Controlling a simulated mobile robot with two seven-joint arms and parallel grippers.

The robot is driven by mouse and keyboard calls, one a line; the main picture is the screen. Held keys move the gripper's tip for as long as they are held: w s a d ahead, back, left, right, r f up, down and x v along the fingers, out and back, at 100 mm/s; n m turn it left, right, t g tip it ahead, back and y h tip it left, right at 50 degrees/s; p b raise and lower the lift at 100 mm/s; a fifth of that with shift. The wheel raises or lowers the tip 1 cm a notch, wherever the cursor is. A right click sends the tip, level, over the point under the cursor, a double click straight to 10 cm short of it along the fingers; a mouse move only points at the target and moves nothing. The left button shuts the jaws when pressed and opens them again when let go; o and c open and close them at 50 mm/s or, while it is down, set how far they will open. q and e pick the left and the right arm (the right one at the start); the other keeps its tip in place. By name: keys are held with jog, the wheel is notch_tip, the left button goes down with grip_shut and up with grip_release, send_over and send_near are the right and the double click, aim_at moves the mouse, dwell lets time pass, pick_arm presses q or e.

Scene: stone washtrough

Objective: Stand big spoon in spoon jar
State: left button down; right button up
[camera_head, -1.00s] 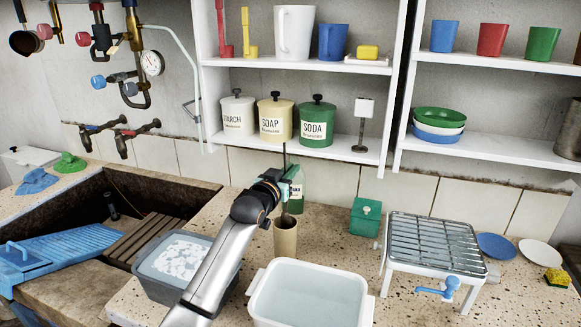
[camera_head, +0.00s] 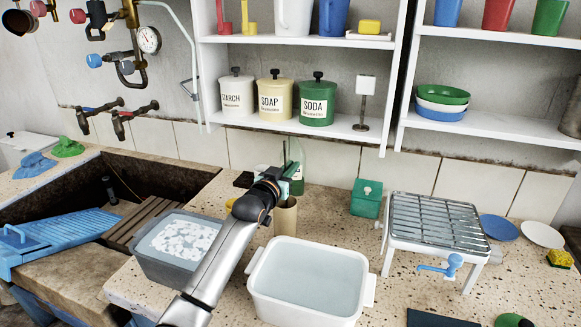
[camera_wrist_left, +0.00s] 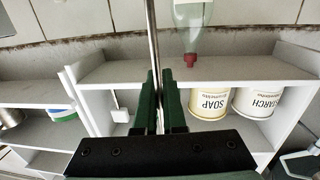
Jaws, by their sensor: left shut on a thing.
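My left gripper (camera_head: 278,178) is shut on the big spoon (camera_head: 285,152), whose thin handle stands upright above the fingers. In the left wrist view the handle (camera_wrist_left: 152,40) runs up as a grey metal rod between the green fingers (camera_wrist_left: 156,98). The spoon jar (camera_head: 286,216), a tan cylinder, stands on the counter directly below the gripper. The spoon's lower end is hidden behind the gripper and the jar's wall, so I cannot tell how deep it sits. My right gripper is not in view.
A clear green bottle (camera_head: 297,168) stands close behind the jar. A white water basin (camera_head: 308,280) is in front, a grey suds tub (camera_head: 177,245) to the left. A green box (camera_head: 366,198) and a white rack (camera_head: 436,222) stand to the right.

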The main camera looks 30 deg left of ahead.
pick_arm(q)
jog(key=c, duration=0.9)
grip_release()
jog(key=s, duration=0.4)
jog(key=s+d, duration=0.1)
jog(key=s, duration=0.7)
jog(key=shift+s+d+r, duration=0.2)
jog(key=shift+d+r, duration=0.05)
jog(key=shift+d, duration=0.15)
jog(key=shift+r, duration=0.1)
